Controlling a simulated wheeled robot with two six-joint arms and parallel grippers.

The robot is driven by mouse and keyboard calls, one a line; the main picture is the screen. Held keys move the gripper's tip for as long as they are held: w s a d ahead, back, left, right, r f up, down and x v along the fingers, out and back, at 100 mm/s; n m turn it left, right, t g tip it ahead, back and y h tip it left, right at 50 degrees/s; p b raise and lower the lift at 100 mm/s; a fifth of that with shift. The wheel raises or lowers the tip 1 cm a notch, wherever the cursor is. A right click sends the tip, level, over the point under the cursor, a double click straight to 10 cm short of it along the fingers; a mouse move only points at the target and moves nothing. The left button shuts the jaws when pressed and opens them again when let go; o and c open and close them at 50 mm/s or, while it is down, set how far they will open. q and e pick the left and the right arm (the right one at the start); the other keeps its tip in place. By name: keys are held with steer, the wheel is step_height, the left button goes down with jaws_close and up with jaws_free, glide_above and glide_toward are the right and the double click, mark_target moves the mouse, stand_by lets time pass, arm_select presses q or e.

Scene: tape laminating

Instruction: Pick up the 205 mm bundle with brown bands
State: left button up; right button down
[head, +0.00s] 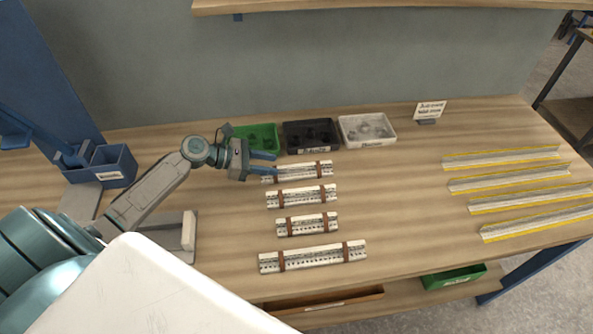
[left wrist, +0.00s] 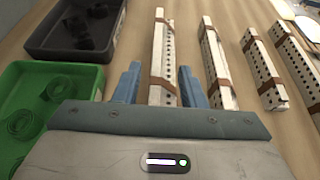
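Several pale slotted bundles with brown bands lie in a column on the bench. The farthest bundle (head: 312,169) is in front of the bins; below it lie a second bundle (head: 301,196), a short third bundle (head: 306,225) and a clearly longer nearest bundle (head: 313,257). No length marks are readable. My left gripper (head: 274,163) is open at the left end of the farthest bundle. In the left wrist view, its blue fingers (left wrist: 160,80) stand on either side of that bundle (left wrist: 156,62), with gaps visible. My right gripper is not in view.
Green bin (head: 234,134), black bin (head: 311,149) and white bin (head: 367,143) stand close behind the farthest bundle. Yellow-edged strips (head: 502,157) lie at right. A blue holder (head: 117,176) stands at left. The bench between bundles and strips is clear.

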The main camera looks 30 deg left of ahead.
mark_target(287, 166)
arm_select(q)
steer(key=shift+w+d, duration=0.3)
steer(key=shift+d, duration=0.05)
steer(key=p+x, duration=0.1)
steer(key=x, duration=0.3)
steer(key=shift+w+a+f+p, duration=0.1)
steer(key=shift+a+f+p, duration=0.05)
steer(key=shift+f+p, duration=0.15)
jaws_close()
